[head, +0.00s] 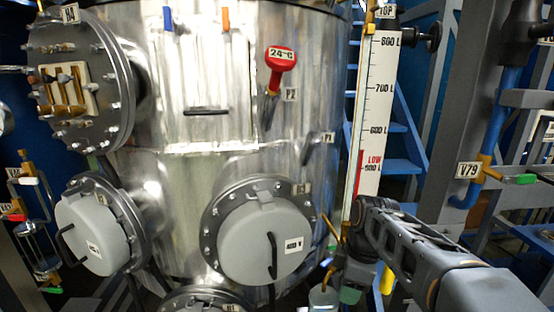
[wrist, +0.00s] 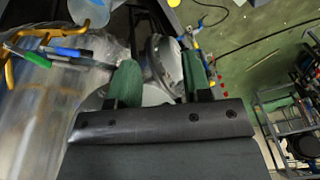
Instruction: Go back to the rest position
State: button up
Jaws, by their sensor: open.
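In the wrist view my gripper (wrist: 160,78) shows two green finger pads, set apart with a gap between them. It is open, and I see nothing held in it. In the head view my arm reaches in from the lower right towards the steel vessel (head: 180,190), ending near the foot of the level gauge (head: 377,110). The fingers are hard to make out in that view. The wrist view shows blurred metal and grey round parts beyond the fingers; I cannot tell how far off they are.
The vessel carries grey round covers (head: 255,235) with handles and a red 24 °C gauge (head: 281,58). Blue stairs (head: 400,130) stand behind the level gauge. Pipework with valve V79 (head: 468,170) is at the right. The wrist view shows green floor (wrist: 245,65) and a shelf rack (wrist: 290,115).

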jog(key=s+f+m+t+h+p, duration=0.1)
jog(key=s+m, duration=0.6)
jog(key=m, duration=0.7)
jog(key=f+t+p, duration=0.1)
jog(key=t, duration=0.1)
jog(key=shift+s+d+f+t+h, duration=0.15)
jog(key=shift+d+f+t+h, duration=0.15)
jog(key=shift+d, duration=0.05)
